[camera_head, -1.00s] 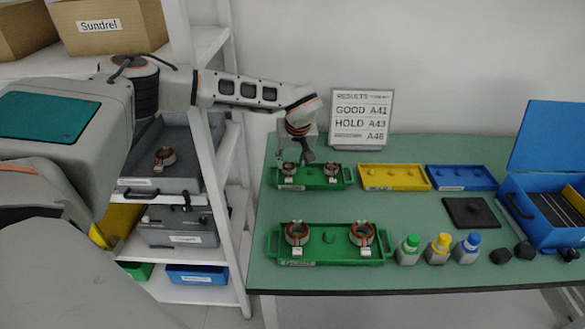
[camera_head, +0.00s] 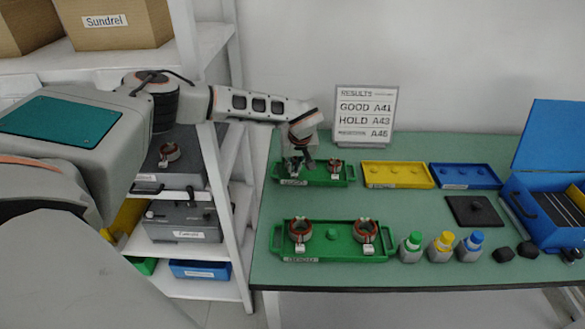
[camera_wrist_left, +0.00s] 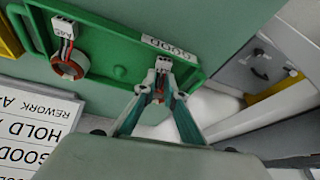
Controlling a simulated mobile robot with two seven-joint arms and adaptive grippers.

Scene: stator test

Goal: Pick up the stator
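The back green tray (camera_head: 325,181) holds a red-brown, ring-shaped stator (camera_head: 335,166) with a white connector at its right. A second stator is at the tray's left end, mostly hidden by my left gripper (camera_head: 296,163) in the head view. In the left wrist view, the fingers of my left gripper (camera_wrist_left: 157,88) lie on both sides of this stator, whose white connector (camera_wrist_left: 163,65) and red wires show between them. I cannot tell whether the fingers press on it. The other stator (camera_wrist_left: 68,65) lies clear of the fingers. My right gripper is not in view.
A front green tray (camera_head: 335,250) holds two more stators. Yellow (camera_head: 397,184) and blue (camera_head: 465,185) trays stand right of the back tray. Behind is a results sign (camera_head: 364,116). Several bottles and a blue box (camera_head: 540,215) are at right. A white shelf (camera_head: 240,230) stands left.

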